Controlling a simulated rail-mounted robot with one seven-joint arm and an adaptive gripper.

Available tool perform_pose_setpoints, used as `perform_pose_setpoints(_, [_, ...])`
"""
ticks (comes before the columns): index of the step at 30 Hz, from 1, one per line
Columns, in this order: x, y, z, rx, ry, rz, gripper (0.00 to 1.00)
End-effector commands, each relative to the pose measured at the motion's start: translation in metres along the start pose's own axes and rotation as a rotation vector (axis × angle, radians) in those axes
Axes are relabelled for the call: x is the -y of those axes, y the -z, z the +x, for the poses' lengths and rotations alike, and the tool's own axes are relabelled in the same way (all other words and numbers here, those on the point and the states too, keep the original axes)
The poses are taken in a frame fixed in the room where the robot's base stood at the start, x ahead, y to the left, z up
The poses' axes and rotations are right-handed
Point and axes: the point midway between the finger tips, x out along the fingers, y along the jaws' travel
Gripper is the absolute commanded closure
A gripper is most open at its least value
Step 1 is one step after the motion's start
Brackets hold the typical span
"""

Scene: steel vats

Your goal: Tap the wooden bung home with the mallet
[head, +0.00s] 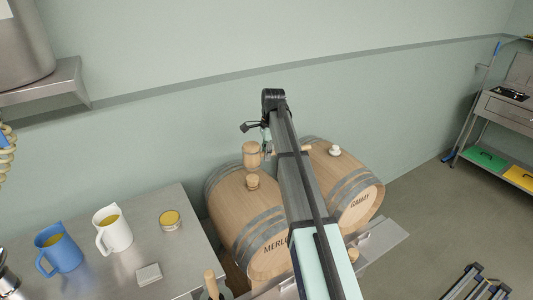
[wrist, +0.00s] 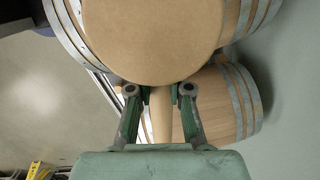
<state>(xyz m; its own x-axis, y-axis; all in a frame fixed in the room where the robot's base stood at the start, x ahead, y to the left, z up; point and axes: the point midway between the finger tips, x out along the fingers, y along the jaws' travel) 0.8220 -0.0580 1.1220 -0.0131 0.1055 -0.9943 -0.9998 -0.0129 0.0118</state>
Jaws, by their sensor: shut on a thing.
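The wooden mallet's pale head (head: 251,155) hangs over the MERLOT barrel (head: 240,208). The wooden bung (head: 253,182) sticks up from the top of that barrel, just below the mallet head in the head view; I cannot tell the exact gap. In the wrist view the round mallet head (wrist: 155,38) fills the top middle and hides the bung. My gripper (wrist: 160,95) is shut on the mallet's handle (wrist: 161,118), with a finger on each side. In the head view my arm hides most of the gripper and handle.
The GAMAY barrel (head: 362,195) with a white stopper (head: 335,150) lies close on the right. A steel table (head: 190,245) at left holds a blue jug (head: 58,249), a white jug (head: 113,230) and a round tin (head: 171,220). The wall stands behind the barrels.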

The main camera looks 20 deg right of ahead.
Motion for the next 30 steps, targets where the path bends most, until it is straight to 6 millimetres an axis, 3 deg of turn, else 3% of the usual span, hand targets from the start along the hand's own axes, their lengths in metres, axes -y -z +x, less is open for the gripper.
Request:
perform_pose_setpoints(10, [0.0, 0.0, 0.006, 0.001, 0.001, 0.0, 1.0])
perform_pose_setpoints(17, [0.0, 0.006, 0.064, 0.001, 0.0, 0.0, 1.0])
perform_pose_setpoints(18, [0.001, 0.005, 0.053, 0.001, 0.003, -0.001, 1.0])
perform_pose_setpoints(23, [0.001, 0.005, 0.047, 0.001, 0.003, -0.001, 1.0])
perform_pose_setpoints(30, [0.001, 0.002, 0.022, 0.001, 0.002, 0.0, 1.0])
